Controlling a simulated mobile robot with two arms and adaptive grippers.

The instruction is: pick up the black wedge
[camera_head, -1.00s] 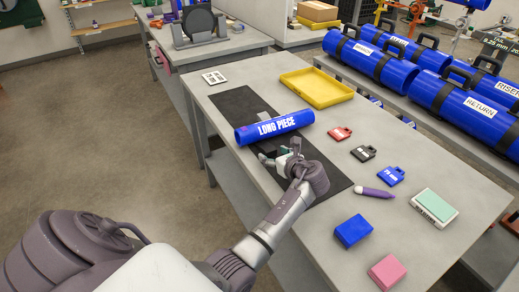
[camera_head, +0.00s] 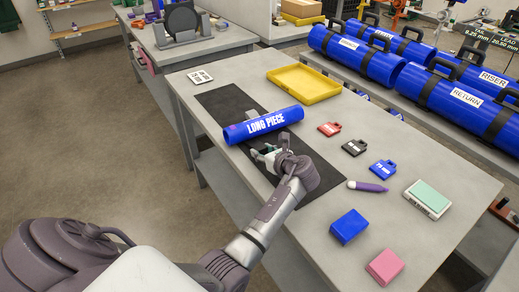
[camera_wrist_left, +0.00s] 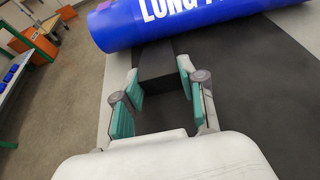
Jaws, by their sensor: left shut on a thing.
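The black wedge (camera_wrist_left: 156,62) is a dark block in the left wrist view, beside the near side of the blue pipe marked LONG PIECE (camera_wrist_left: 190,18). My left gripper (camera_wrist_left: 158,78) has one finger on each side of the wedge and is shut on it. In the head view my left gripper (camera_head: 264,155) is low over the black mat, just in front of the blue pipe (camera_head: 264,125). The wedge is hard to make out there, dark against the mat and partly hidden by the gripper. Whether it touches the pipe I cannot tell. My right gripper is not in view.
The black mat (camera_head: 325,180) lies on the grey table. A small grey piece (camera_head: 250,114) shows behind the pipe. A yellow tray (camera_head: 304,84) stands beyond. Red (camera_head: 329,129), black (camera_head: 355,147) and blue (camera_head: 382,169) tags, a purple marker (camera_head: 367,186) and blocks lie to the right.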

